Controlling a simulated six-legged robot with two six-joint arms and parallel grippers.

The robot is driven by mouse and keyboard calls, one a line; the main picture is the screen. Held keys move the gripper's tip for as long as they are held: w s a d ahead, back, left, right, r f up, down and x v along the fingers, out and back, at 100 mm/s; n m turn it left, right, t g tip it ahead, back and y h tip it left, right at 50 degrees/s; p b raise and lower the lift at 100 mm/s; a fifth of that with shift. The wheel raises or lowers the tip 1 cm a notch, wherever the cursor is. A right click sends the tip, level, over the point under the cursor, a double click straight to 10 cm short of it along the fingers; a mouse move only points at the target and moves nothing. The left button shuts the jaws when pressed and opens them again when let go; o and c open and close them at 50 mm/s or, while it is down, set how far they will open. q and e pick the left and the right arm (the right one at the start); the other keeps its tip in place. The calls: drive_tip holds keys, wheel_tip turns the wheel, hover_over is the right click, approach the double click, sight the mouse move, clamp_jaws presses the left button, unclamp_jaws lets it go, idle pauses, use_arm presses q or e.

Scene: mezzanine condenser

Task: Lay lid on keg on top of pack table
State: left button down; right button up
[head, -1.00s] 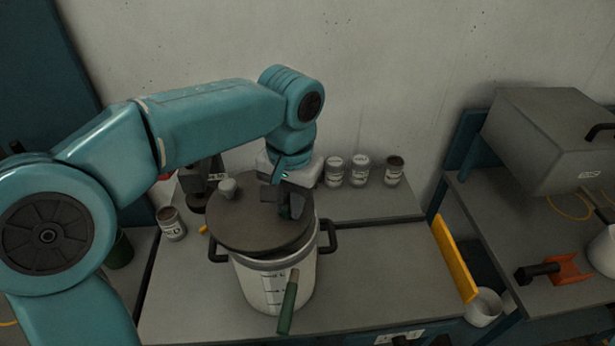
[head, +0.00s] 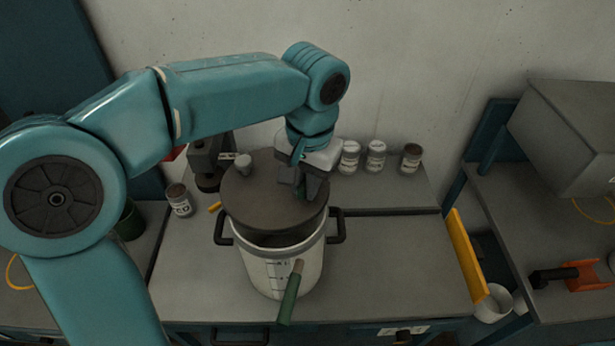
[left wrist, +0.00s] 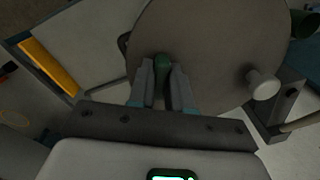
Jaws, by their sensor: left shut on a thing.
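The lid (head: 265,205) is a dark grey round disc with a pale knob (head: 243,160) at its left side. It hovers or leans over the keg (head: 263,270), a pale pot with dark side handles. The keg's dark mouth shows below the lid's front edge; contact with the rim cannot be told. My left gripper (head: 307,190) is shut at the lid's right rear part. In the left wrist view, its fingers (left wrist: 162,88) close on a small green grip against the lid (left wrist: 210,40). The keg stands on the pack table (head: 400,270). My right gripper is not in view.
A green-handled tool (head: 290,293) leans at the keg's front. Several cans stand on the table, some at the back right (head: 376,157), one at left (head: 179,200). A yellow board (head: 465,255) edges the table's right side. The table right of the keg is clear.

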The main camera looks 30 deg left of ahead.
sight(304, 201)
use_arm(q)
drive_tip(key=shift+s+a+f, duration=0.15)
drive_tip(key=shift+a+f, duration=0.05)
drive_tip(key=shift+f, duration=0.3)
drive_tip(key=shift+f+b, duration=0.35)
drive_tip(key=shift+b, duration=0.2)
drive_tip(key=shift+w+d+f+b, duration=0.15)
drive_tip(key=shift+f+b, duration=0.15)
drive_tip(key=shift+f, duration=0.1)
drive_tip(key=shift+w+d+f+b, duration=0.15)
drive_tip(key=shift+f+b, duration=0.1)
drive_tip(key=shift+f, duration=0.15)
drive_tip(key=shift+a+f+b, duration=0.1)
drive_tip(key=shift+f+b, duration=0.2)
drive_tip(key=shift+f, duration=0.05)
drive_tip(key=shift+s+a+f+b, duration=0.2)
drive_tip(key=shift+f+b, duration=0.3)
drive_tip(key=shift+f, duration=0.4)
drive_tip(key=shift+w+d+f, duration=0.2)
drive_tip(key=shift+s+a+r, duration=0.1)
drive_tip(key=shift+s, duration=0.05)
drive_tip(key=c, duration=1.3)
unclamp_jaws()
drive_tip(key=o, duration=0.3)
drive_tip(key=shift+o, duration=0.2)
